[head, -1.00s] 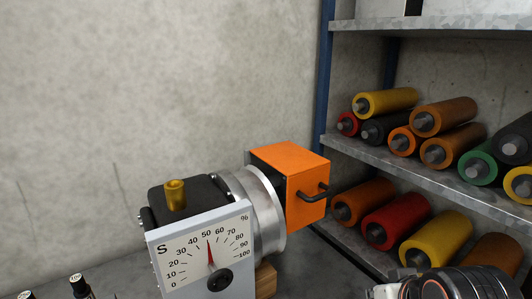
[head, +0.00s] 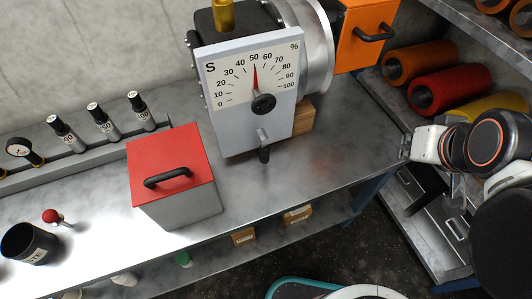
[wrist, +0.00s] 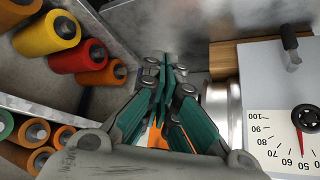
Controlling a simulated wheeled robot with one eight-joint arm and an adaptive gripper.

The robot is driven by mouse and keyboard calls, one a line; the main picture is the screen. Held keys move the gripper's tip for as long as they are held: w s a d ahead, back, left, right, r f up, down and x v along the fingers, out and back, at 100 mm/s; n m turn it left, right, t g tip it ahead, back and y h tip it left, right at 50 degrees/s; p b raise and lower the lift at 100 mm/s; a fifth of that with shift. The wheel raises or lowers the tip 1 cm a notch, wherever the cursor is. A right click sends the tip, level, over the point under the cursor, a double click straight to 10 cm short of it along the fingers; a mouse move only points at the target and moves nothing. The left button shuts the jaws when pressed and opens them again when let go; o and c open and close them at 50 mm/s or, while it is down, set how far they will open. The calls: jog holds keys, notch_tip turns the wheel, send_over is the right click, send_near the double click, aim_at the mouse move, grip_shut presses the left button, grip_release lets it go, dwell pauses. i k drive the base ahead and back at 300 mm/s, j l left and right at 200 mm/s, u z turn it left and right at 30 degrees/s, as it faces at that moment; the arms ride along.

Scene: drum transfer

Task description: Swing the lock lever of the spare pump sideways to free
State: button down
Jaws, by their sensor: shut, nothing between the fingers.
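The spare pump (head: 232,125) is a grey-white box marked S, with a percent dial and a pointer near 50. Its lock lever (head: 264,147) has a metal stem and black grip below the dial knob, hanging roughly straight down. In the wrist view the pump face (wrist: 278,85) is at the right, and the lever (wrist: 289,40) shows near the top right. My gripper (wrist: 166,65) is shut and empty, with its green fingers together. It is apart from the lever, to the right of the pump in the head view.
An orange block with a handle (head: 362,35) adjoins the pump's metal flange. A red-topped box (head: 172,167) stands left of the lever. Coloured rollers (head: 447,87) fill the shelf at right. The bench between the lever and its right edge is clear.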

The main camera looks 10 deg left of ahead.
aim_at(264, 149)
jog(key=k+l+u, duration=0.1)
jog(key=k+l, duration=0.65)
jog(key=k, duration=0.15)
